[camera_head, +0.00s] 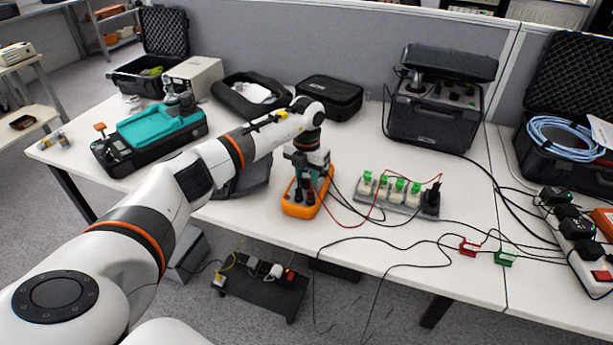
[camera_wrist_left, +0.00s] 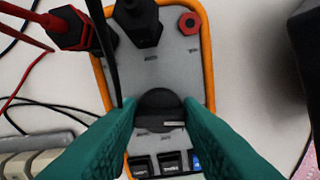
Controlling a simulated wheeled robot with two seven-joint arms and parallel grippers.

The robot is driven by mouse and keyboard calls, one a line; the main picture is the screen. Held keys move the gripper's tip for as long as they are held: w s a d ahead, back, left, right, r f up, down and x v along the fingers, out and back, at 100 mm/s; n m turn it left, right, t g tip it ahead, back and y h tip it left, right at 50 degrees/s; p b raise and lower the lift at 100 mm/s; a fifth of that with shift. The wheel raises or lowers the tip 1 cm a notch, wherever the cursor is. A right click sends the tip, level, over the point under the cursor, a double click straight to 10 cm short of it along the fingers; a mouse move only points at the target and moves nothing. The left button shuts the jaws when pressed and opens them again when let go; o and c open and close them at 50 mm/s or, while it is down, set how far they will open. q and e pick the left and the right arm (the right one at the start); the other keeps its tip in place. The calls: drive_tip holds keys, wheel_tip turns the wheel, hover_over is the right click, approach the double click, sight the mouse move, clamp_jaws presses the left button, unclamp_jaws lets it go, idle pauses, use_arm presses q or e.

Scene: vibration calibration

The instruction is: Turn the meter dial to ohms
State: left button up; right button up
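An orange-framed meter (camera_head: 300,208) with a grey face stands on the white table, below my left gripper (camera_head: 308,160). In the left wrist view, the meter (camera_wrist_left: 208,70) shows its round black dial (camera_wrist_left: 160,108) with a pale mark at its lower right. The green fingers of my left gripper (camera_wrist_left: 160,112) are apart, one on each side of the dial. I cannot tell whether they touch it. The dial labels are too small to read. A red plug and a black plug sit in the meter's upper sockets. My right gripper is out of view.
A grey block with green-topped parts (camera_head: 398,190) stands right of the meter, with red and black leads across the table. Red (camera_head: 469,247) and green (camera_head: 505,257) clips lie near the front edge. A teal-topped device (camera_head: 160,130) and a black case (camera_head: 437,105) stand farther off.

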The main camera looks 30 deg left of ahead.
use_arm(q)
drive_tip(key=shift+c, duration=0.7)
drive_tip(key=shift+m, duration=0.5)
drive_tip(key=m, duration=0.2)
drive_tip(key=shift+m+b, duration=0.4)
drive_tip(key=shift+a+m+b, duration=0.1)
drive_tip(key=shift+m+b, duration=0.25)
drive_tip(key=shift+m, duration=1.65)
drive_tip(key=o, duration=1)
drive_tip(key=shift+c, duration=0.2)
